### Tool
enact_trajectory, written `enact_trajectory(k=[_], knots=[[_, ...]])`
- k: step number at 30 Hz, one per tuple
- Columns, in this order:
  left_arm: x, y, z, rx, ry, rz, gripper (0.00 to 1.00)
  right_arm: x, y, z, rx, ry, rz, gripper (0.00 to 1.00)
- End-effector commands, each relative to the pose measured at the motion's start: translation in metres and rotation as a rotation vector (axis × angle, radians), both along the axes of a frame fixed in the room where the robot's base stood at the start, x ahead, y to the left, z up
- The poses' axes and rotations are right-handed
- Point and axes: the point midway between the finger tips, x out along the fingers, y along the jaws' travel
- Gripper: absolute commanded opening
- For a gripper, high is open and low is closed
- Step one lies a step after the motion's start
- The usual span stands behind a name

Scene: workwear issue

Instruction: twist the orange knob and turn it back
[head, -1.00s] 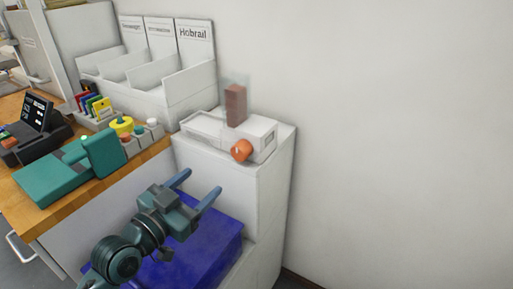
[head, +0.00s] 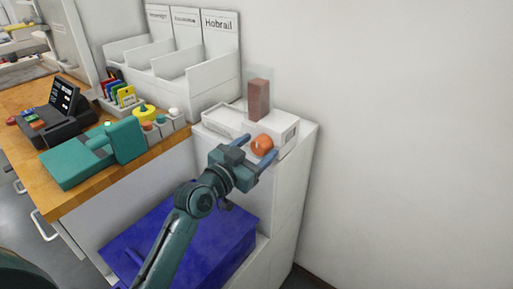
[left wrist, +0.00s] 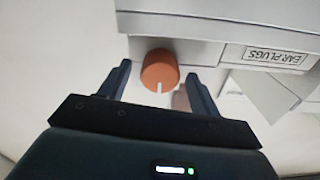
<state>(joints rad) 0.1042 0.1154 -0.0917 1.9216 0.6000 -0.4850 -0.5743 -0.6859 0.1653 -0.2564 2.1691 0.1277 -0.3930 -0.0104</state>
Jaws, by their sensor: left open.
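The orange knob (head: 262,145) sits on the front of a white dispenser box (head: 283,139) on a white cabinet. In the left wrist view the knob (left wrist: 160,70) is round, with a white mark at its lower edge. My left gripper (head: 254,152) is open, its fingers on either side of the knob. In the left wrist view the open fingers (left wrist: 160,82) flank the knob, with a gap visible on each side. I cannot tell how deep the knob sits between them. My right gripper is not in view.
A clear holder with a brown block (head: 259,100) stands on the dispenser. White bins (head: 200,90) are behind it. A wooden counter (head: 85,190) with a teal device (head: 90,155) is at left. A blue box (head: 180,240) lies below my arm. A wall closes the right.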

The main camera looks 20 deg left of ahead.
Motion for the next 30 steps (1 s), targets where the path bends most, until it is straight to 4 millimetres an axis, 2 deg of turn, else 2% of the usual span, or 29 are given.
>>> enact_trajectory(k=[10, 26, 30], knots=[[0.0036, -0.0017, -0.0001, -0.001, 0.0, -0.001, 0.63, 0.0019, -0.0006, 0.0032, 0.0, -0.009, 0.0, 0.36], [0.0034, -0.0014, -0.0001, -0.001, 0.0, -0.001, 0.2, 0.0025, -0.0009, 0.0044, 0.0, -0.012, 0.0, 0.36], [0.0033, -0.0014, 0.0, -0.003, 0.002, -0.001, 0.18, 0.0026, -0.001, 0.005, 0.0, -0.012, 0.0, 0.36]])
